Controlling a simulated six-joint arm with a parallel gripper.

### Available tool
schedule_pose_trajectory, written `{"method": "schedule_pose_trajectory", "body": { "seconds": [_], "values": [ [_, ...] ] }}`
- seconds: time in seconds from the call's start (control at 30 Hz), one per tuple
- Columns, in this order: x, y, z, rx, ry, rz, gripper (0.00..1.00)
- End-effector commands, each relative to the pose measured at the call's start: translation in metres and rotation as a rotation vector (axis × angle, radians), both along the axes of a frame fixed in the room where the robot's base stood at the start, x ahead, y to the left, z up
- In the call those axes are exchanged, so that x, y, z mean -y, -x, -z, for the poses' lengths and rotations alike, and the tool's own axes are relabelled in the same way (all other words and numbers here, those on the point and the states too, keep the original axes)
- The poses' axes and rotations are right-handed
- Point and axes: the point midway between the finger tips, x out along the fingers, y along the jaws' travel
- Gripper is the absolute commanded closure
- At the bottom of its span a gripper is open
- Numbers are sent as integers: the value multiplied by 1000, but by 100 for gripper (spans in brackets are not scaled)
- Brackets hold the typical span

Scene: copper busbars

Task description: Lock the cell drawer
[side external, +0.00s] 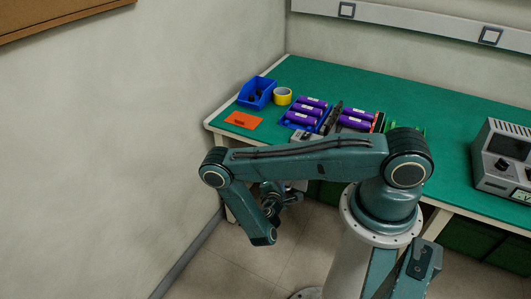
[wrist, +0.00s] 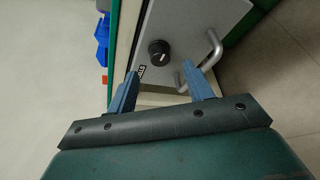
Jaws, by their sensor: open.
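The drawer front (wrist: 185,25) is a pale grey panel in the wrist view, at the edge of the green-topped bench. A round black knob (wrist: 160,52) with a white pointer mark sits on it, with a small dark label (wrist: 141,71) beside it. A bent metal bar handle (wrist: 213,47) stands out to the right of the knob. My gripper (wrist: 160,70) is open and empty, its two blue fingers pointing at the panel just short of the knob in the picture. In the side view, my gripper (side external: 283,197) is below the bench edge, and my arm hides most of the drawer.
On the green bench (side external: 330,80) lie a blue bin (side external: 257,93), a yellow tape roll (side external: 283,96), an orange card (side external: 243,120) and several purple cells (side external: 302,115). A grey instrument (side external: 505,150) stands at right. Open floor lies below the bench's left end.

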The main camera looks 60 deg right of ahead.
Motion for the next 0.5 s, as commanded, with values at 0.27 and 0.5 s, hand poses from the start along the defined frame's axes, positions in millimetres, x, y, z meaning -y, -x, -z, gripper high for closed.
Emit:
{"method": "schedule_pose_trajectory", "body": {
  "seconds": [0.27,0.5],
  "values": [
    [26,-8,6,0,-2,5,49],
    [42,-15,10,-1,-3,2,49]
  ]
}}
